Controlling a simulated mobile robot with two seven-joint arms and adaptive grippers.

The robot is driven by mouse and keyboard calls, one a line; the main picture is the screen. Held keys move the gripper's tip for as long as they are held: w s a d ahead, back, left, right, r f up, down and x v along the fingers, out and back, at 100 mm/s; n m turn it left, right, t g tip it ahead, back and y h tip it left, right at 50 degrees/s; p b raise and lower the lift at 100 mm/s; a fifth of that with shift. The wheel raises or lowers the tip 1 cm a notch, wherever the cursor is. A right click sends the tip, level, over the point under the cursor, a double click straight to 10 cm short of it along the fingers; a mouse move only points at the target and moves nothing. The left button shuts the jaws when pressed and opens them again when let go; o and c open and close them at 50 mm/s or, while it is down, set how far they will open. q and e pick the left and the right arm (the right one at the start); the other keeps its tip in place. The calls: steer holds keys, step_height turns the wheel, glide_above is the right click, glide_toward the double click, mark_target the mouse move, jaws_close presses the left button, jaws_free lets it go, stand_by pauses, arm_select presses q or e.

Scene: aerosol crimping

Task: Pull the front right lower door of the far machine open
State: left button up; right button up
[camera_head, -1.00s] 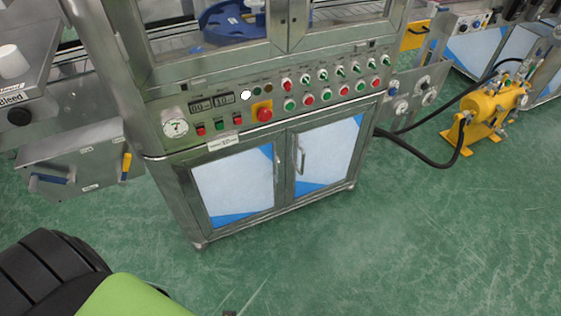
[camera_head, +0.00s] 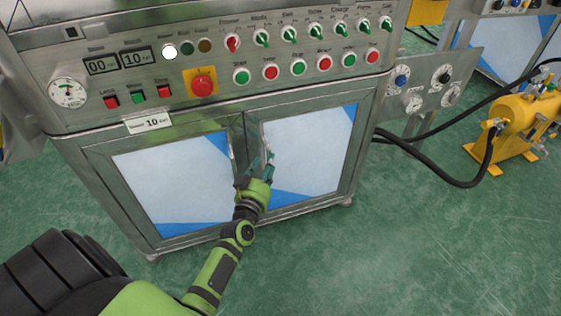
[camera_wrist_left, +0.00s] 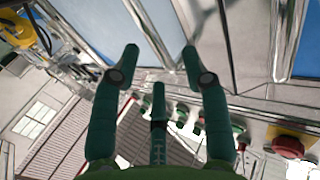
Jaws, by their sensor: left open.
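The machine's front right lower door (camera_head: 312,140) has a steel frame, a pale panel and blue corners, and appears closed. Its upright handle (camera_head: 263,137) is on its left edge, partly hidden by my gripper. My left gripper (camera_head: 256,168) is in front of that handle side, with its fingers open. In the left wrist view, the open green fingers (camera_wrist_left: 160,58) point toward the steel door front, and the pale door panel (camera_wrist_left: 150,28) shows beyond them. I cannot tell whether the fingers touch the handle. My right gripper is not in view.
The left lower door (camera_head: 170,175) appears closed beside it. The control panel (camera_head: 290,50) with buttons and knobs is just above. A black hose (camera_head: 440,178) runs to a yellow tank unit (camera_head: 520,120) at right. Green floor (camera_head: 400,250) is clear in front.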

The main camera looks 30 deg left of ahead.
arm_select(q)
steer(key=shift+b+x, duration=0.45)
steer(key=shift+x, duration=1.8)
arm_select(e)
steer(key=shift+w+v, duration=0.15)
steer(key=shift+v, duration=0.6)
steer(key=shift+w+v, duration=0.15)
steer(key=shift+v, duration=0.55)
arm_select(q)
steer(key=shift+f, duration=0.1)
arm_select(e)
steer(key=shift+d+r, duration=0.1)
arm_select(q)
jaws_close()
steer(key=shift+d, duration=0.1)
